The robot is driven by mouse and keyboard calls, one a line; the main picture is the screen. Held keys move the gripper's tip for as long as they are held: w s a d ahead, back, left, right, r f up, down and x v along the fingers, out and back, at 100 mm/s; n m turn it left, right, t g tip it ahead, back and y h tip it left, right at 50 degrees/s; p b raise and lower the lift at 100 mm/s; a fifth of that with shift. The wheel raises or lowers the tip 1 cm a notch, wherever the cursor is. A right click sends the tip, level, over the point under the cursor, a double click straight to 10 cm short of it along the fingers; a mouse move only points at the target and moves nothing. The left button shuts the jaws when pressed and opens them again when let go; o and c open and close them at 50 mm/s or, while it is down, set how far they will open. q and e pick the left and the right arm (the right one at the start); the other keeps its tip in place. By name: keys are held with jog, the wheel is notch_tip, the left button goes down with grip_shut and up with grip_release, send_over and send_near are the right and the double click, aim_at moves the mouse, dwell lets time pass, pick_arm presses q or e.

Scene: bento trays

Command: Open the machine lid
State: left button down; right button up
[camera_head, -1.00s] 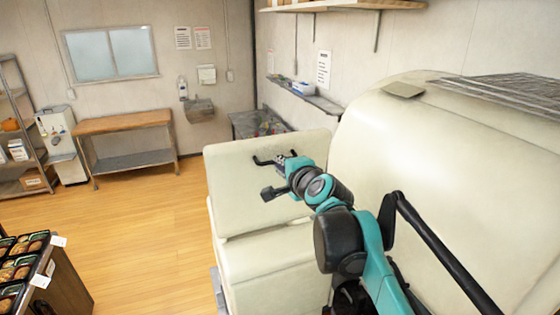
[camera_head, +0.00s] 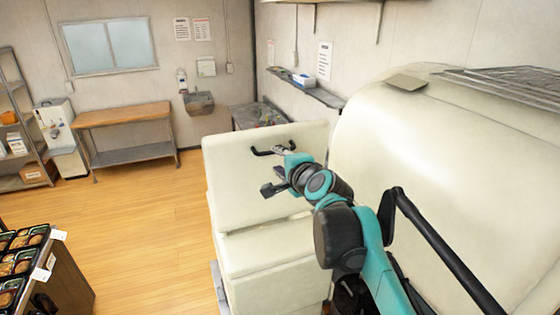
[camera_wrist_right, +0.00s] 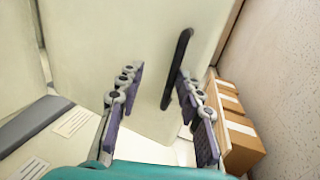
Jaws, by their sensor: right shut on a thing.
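The machine (camera_head: 440,130) is a large cream body on the right. Its lid (camera_head: 230,180) is a cream panel at the front, with a seam along its lower edge. A black bar handle (camera_head: 262,152) is on the lid; it shows in the right wrist view (camera_wrist_right: 177,70) as a dark bar between the fingers. Part of the handle is hidden by the gripper. My left gripper is not in view.
A counter with packed bento trays (camera_head: 22,262) stands at the lower left. A wooden-topped bench (camera_head: 125,115) and shelves (camera_head: 25,140) are at the back. Brown boxes (camera_wrist_right: 240,135) show in the right wrist view. The wooden floor (camera_head: 140,215) left of the machine is clear.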

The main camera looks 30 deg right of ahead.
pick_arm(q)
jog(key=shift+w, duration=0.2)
pick_arm(e)
jog(key=shift+w+f, duration=0.1)
jog(key=shift+w, duration=0.15)
jog(key=shift+s, duration=0.1)
jog(key=v, duration=1.2)
